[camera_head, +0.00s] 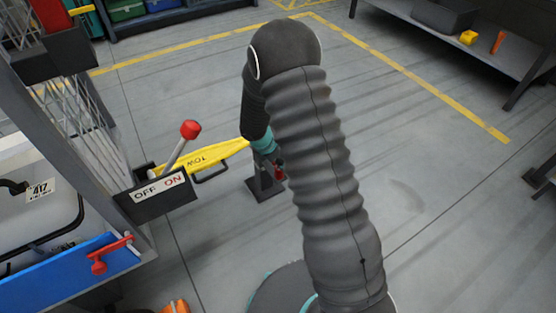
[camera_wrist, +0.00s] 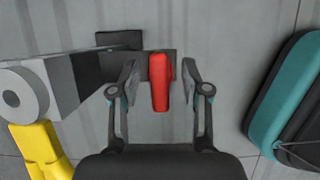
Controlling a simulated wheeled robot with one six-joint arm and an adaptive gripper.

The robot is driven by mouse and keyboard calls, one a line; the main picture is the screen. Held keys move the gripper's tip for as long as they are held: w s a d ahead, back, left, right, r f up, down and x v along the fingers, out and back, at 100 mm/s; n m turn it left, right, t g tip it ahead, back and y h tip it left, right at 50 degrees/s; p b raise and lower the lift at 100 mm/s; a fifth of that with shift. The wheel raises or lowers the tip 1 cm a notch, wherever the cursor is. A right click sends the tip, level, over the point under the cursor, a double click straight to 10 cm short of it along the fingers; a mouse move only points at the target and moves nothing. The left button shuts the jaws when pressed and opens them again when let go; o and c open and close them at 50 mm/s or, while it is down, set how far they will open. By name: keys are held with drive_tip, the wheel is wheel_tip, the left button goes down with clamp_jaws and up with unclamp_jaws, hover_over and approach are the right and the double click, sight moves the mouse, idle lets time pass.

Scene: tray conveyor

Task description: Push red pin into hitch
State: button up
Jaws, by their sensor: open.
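The red pin (camera_wrist: 160,90) appears as a red upright piece between the two fingers of my gripper (camera_wrist: 160,78) in the wrist view. The fingers stand apart on either side of it, with a narrow gap showing at its right. In the head view my gripper (camera_head: 268,152) points down and is small and partly hidden; a bit of the red pin (camera_head: 280,174) shows just below it. The dark hitch stand (camera_head: 266,190) is on the floor there. How deep the pin sits in the hitch cannot be seen.
A yellow tow bar (camera_head: 215,153) runs from the cart on the left toward the hitch; its yellow part (camera_wrist: 38,145) shows at lower left in the wrist view. A lever (camera_head: 185,145) with a red knob rises over an OFF/ON panel (camera_head: 156,196). Open floor lies right.

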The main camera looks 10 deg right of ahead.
clamp_jaws()
drive_tip(key=shift+r+p, duration=2.45)
drive_tip(key=shift+r, duration=0.55)
drive_tip(key=shift+r+p, duration=0.3)
drive_tip(key=shift+r, duration=1.6)
